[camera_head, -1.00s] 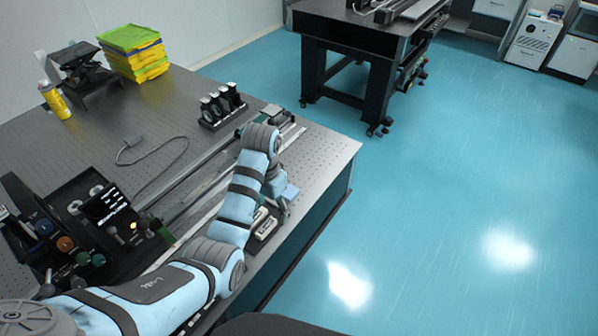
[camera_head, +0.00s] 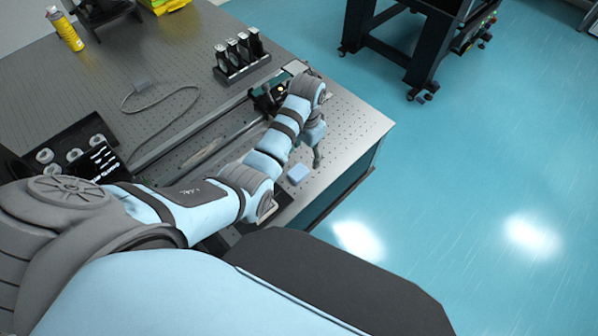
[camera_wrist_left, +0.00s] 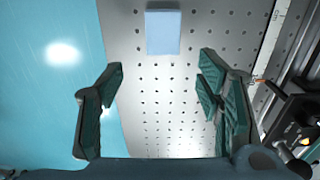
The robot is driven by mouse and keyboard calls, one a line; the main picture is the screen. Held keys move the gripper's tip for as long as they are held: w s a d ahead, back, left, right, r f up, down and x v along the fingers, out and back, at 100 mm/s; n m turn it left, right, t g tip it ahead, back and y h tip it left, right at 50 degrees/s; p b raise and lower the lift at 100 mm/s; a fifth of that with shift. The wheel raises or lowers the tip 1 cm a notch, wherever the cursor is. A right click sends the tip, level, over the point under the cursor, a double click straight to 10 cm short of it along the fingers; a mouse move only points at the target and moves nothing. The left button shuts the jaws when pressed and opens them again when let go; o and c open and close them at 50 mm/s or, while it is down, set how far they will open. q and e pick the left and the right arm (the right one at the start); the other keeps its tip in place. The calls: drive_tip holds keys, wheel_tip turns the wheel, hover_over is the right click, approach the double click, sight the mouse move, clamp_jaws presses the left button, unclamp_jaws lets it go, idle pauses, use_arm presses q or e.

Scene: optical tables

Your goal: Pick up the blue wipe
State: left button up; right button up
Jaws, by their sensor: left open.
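The blue wipe (camera_head: 298,173) is a small pale blue rectangle lying flat on the perforated metal table, near its front edge. In the left wrist view the wipe (camera_wrist_left: 162,32) lies at the top, beyond the fingertips and roughly centred between them. My left gripper (camera_head: 317,157) is just to the upper right of the wipe in the head view, apart from it. In the left wrist view its two dark green fingers (camera_wrist_left: 160,80) are spread wide with nothing between them. My right gripper is not in view.
A rail (camera_head: 205,150) runs along the table (camera_head: 345,125), with a small dark device (camera_wrist_left: 296,118) beside the gripper. Black holders (camera_head: 240,58), a cable (camera_head: 165,112) and a yellow bottle (camera_head: 66,30) stand or lie farther back. Open floor lies right of the table edge.

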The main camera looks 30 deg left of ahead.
sight(304, 167)
use_arm(q)
drive_tip(key=shift+s+f, duration=0.2)
drive_tip(key=shift+f, duration=1)
drive_tip(key=f, duration=0.1)
drive_tip(key=f+b, duration=0.1)
drive_tip(key=f, duration=0.1)
drive_tip(key=w+f, duration=0.1)
drive_tip(key=f, duration=0.1)
drive_tip(key=shift+a, duration=0.2)
drive_tip(key=shift+s+r, duration=0.15)
drive_tip(key=shift+s, duration=0.2)
drive_tip(key=shift+c, duration=0.7)
drive_tip(key=c, duration=0.7)
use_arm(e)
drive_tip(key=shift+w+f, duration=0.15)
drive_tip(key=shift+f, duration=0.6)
